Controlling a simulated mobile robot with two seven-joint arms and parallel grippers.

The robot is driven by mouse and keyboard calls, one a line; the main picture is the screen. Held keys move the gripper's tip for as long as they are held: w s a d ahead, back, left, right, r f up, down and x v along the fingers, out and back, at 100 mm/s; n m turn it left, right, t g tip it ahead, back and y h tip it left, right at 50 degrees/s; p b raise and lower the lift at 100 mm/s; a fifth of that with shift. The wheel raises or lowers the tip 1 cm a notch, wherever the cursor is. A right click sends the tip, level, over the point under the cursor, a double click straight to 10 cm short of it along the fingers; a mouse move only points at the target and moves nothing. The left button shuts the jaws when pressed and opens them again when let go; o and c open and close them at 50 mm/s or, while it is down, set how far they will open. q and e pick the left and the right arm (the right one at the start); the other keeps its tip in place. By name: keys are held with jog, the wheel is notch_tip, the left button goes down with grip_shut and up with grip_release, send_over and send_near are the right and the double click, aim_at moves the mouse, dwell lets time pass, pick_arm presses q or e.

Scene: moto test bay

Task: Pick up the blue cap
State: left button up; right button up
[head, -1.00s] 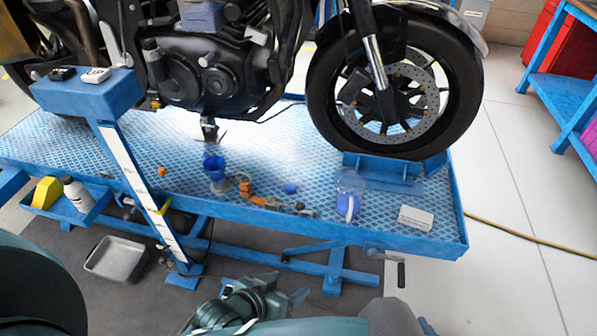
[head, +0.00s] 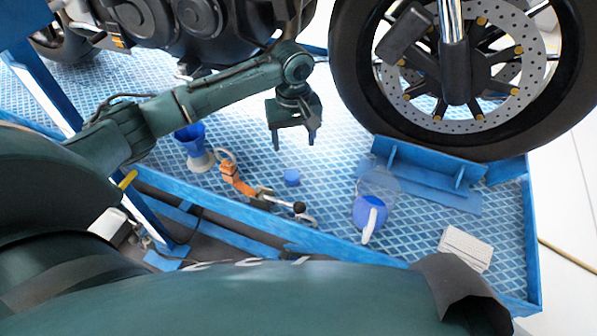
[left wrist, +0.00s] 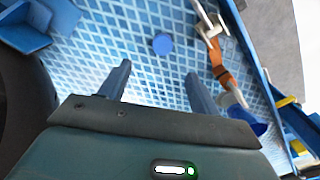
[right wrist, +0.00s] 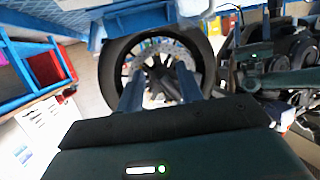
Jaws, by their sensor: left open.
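The blue cap (head: 292,177) is a small round disc lying on the blue diamond-patterned lift platform (head: 340,150). It also shows in the left wrist view (left wrist: 162,44), beyond and between my left fingertips. My left gripper (head: 295,143) is open and empty, pointing down above the platform, behind the cap in the head view and apart from it. In the left wrist view the left fingers (left wrist: 157,72) are spread wide. My right gripper (right wrist: 158,82) shows in the right wrist view with its fingers apart and nothing between them, facing the motorcycle wheel.
An orange ratchet strap (head: 236,180) lies left of the cap, beside a blue funnel (head: 190,138). A clear jug with blue liquid (head: 370,210) and a white card (head: 465,248) are to the right. The front wheel (head: 345,90) and its blue chock (head: 430,172) stand behind.

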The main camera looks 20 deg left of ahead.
pick_arm(q)
jog(key=b, duration=0.2)
send_over(292, 175)
jog(key=f, duration=0.7)
jog(key=shift+d+f, duration=0.25)
jog(key=f, duration=0.1)
jog(key=f+b, duration=0.1)
jog(key=f, duration=0.1)
jog(key=f+b, duration=0.1)
jog(key=shift+a+f, duration=0.15)
jog(key=shift+a, duration=0.15)
jog(key=shift+f, duration=0.5)
pick_arm(e)
jog(key=shift+n+y, duration=0.3)
jog(key=shift+n, duration=0.6)
jog(key=f, duration=0.1)
jog(key=a+f, duration=0.1)
jog(key=w+f, duration=0.1)
jog(key=f, duration=0.1)
jog(key=shift+a+f, duration=0.1)
jog(key=shift+a, duration=0.2)
pick_arm(q)
jog(key=shift+c, duration=0.3)
